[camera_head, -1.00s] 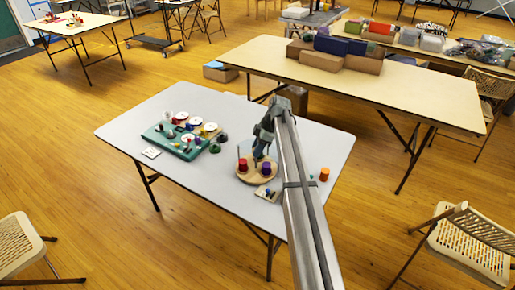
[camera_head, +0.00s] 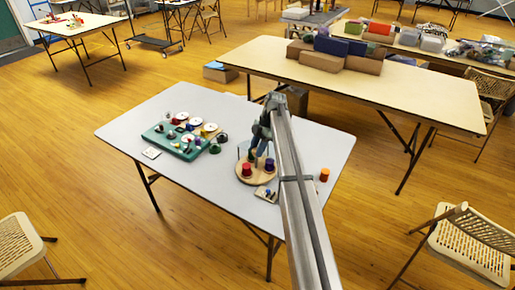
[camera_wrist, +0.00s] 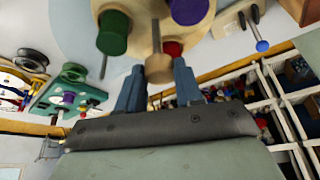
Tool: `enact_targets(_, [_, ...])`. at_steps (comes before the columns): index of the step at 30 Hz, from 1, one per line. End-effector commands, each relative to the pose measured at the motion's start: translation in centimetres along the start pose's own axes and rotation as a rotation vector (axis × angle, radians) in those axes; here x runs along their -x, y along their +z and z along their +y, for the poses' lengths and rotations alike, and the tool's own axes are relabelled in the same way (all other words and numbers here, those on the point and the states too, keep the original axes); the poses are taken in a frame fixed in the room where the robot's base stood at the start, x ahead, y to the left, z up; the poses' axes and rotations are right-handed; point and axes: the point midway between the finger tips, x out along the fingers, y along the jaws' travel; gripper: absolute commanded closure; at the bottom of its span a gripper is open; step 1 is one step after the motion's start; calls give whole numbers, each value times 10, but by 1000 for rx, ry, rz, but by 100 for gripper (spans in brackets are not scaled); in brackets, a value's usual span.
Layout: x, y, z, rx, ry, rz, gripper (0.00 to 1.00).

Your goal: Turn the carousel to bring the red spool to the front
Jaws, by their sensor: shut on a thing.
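The round wooden carousel (camera_head: 257,179) sits on the grey table, with the red spool (camera_head: 246,170) at its front left and a purple spool (camera_head: 269,164) at its right. In the wrist view, the carousel (camera_wrist: 145,15) shows a green spool (camera_wrist: 113,33), a purple spool (camera_wrist: 188,8) and the red spool (camera_wrist: 172,48), partly hidden behind a wooden knob (camera_wrist: 158,70). My gripper (camera_wrist: 158,78) is shut on this knob, one finger on each side. In the head view my gripper (camera_head: 262,153) is at the carousel's back, partly hidden by my arm.
A teal tray (camera_head: 158,138) with spools stands to the left. A small board (camera_head: 265,194) with pegs lies just in front of the carousel. The table's front left is clear.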

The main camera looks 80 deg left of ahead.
Motion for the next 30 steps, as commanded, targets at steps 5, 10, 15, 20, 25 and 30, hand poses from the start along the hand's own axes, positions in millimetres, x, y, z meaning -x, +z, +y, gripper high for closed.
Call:
enact_targets(5, [0, 1, 1, 67, -28, -1, 100])
enact_targets(10, [0, 1, 2, 115, -47, -1, 100])
enact_targets(15, [0, 1, 1, 147, -61, -1, 100])
enact_targets(20, [0, 1, 1, 162, -68, -2, 100])
enact_targets(25, [0, 1, 1, 168, -70, -2, 100])
enact_targets(30, [0, 1, 1, 168, -70, -2, 100])
